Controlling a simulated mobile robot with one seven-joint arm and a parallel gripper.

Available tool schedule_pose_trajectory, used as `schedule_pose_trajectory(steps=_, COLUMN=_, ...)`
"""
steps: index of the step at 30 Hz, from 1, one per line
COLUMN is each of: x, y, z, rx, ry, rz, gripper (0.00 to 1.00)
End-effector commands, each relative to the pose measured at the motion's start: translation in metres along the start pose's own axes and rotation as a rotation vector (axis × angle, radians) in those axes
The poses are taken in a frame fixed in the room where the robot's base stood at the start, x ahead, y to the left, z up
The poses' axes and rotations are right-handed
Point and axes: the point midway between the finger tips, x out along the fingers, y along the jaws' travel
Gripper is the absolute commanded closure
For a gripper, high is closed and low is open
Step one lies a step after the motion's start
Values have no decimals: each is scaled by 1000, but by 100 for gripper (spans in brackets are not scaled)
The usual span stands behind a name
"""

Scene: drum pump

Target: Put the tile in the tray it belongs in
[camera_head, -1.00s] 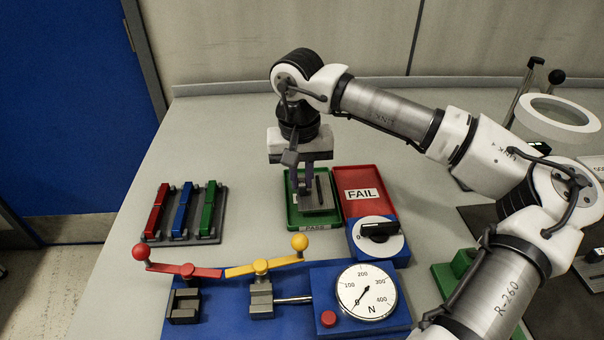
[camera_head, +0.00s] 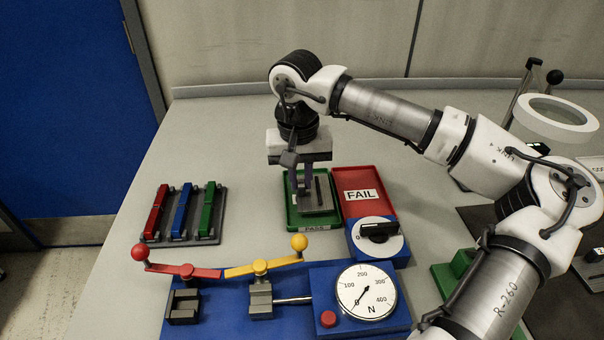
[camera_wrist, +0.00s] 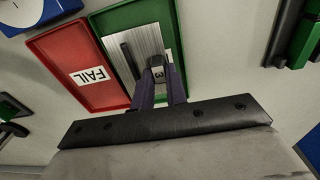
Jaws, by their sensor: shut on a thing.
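The tile, a grey metal plate (camera_head: 321,198) with a dark raised bar, is at the green PASS tray (camera_head: 307,227). In the wrist view the tile (camera_wrist: 150,45) shows inside the outline of the green tray (camera_wrist: 110,20). Whether it rests on the tray floor or hangs just above it I cannot tell. My gripper (camera_head: 306,203) points down over the tray and is shut on the tile; its fingers (camera_wrist: 160,75) meet at the tile in the wrist view. The red FAIL tray (camera_head: 358,180) is beside the green one, to the right, and holds no tile.
A blue fixture with a force dial (camera_head: 366,291) and red and yellow levers (camera_head: 262,266) stands in front. A dark rotary switch (camera_head: 379,231) sits near the FAIL tray. A rack of red, blue and green bars (camera_head: 182,212) is at left. Bench is clear behind the trays.

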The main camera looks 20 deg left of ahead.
Motion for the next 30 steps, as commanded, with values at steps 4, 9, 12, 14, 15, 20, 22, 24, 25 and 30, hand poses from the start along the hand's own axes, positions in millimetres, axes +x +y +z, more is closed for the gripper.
schedule_pose_trajectory(steps=4, x=22, y=-13, z=1, rx=-20, ry=-23, rz=-32, gripper=100)
schedule_pose_trajectory(steps=9, x=23, y=-13, z=1, rx=-19, ry=-23, rz=-32, gripper=100)
schedule_pose_trajectory(steps=12, x=24, y=-14, z=0, rx=-19, ry=-23, rz=-32, gripper=100)
schedule_pose_trajectory(steps=14, x=24, y=-14, z=0, rx=-19, ry=-23, rz=-32, gripper=100)
schedule_pose_trajectory(steps=15, x=25, y=-14, z=0, rx=-19, ry=-23, rz=-32, gripper=100)
schedule_pose_trajectory(steps=20, x=26, y=-15, z=0, rx=-19, ry=-23, rz=-32, gripper=100)
schedule_pose_trajectory(steps=22, x=27, y=-15, z=-1, rx=-19, ry=-23, rz=-32, gripper=100)
schedule_pose_trajectory(steps=24, x=28, y=-15, z=-1, rx=-19, ry=-23, rz=-32, gripper=100)
schedule_pose_trajectory(steps=25, x=28, y=-15, z=-1, rx=-19, ry=-23, rz=-32, gripper=100)
schedule_pose_trajectory(steps=30, x=29, y=-16, z=-1, rx=-19, ry=-23, rz=-32, gripper=100)
